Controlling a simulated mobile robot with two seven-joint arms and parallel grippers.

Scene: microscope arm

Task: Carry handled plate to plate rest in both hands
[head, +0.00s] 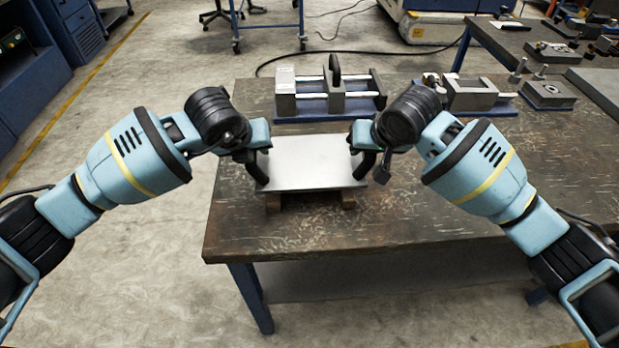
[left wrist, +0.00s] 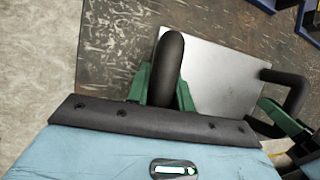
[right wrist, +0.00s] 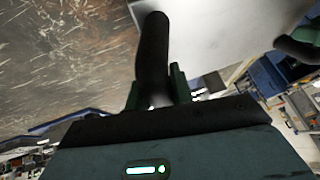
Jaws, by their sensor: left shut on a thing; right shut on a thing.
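The handled plate (head: 312,162) is a flat grey metal sheet with a black handle at each side. My left gripper (head: 259,160) is shut on its left handle, a black bar that also shows in the left wrist view (left wrist: 168,68). My right gripper (head: 368,158) is shut on its right handle, which shows in the right wrist view (right wrist: 152,50). The plate looks about level. Brown blocks, seemingly the plate rest (head: 348,201), show under its near edge; the plate hides the remainder. I cannot tell whether plate and blocks touch.
The worn dark workbench (head: 420,215) is clear to the right of the plate and along its front edge. A grey vise-like fixture (head: 312,104) stands behind the plate. More metal fixtures (head: 470,95) stand at the back right.

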